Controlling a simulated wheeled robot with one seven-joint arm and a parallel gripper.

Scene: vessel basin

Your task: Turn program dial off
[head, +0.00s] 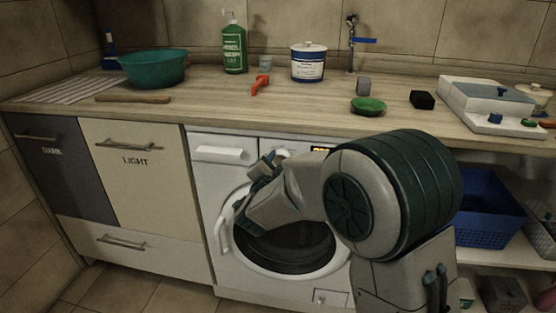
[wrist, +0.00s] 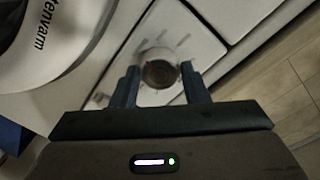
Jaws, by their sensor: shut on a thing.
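The program dial (wrist: 160,70) is a round knob on the white front panel of the washing machine (head: 205,185). In the wrist view it sits between the two dark fingers of my gripper (wrist: 161,84), which are shut on its sides. Faint marks surround the dial on the panel, but the one it points at is too blurred to read. In the head view my gripper (head: 268,163) is at the machine's upper front, and it hides most of the dial. A lit orange display (head: 322,150) shows just right of my wrist.
The round washer door (head: 222,232) is just below my gripper. The wooden counter (head: 215,105) above holds a teal basin (head: 153,68), a green bottle (head: 234,48) and a white tub (head: 308,62). A blue basket (head: 488,210) stands on the shelf at right.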

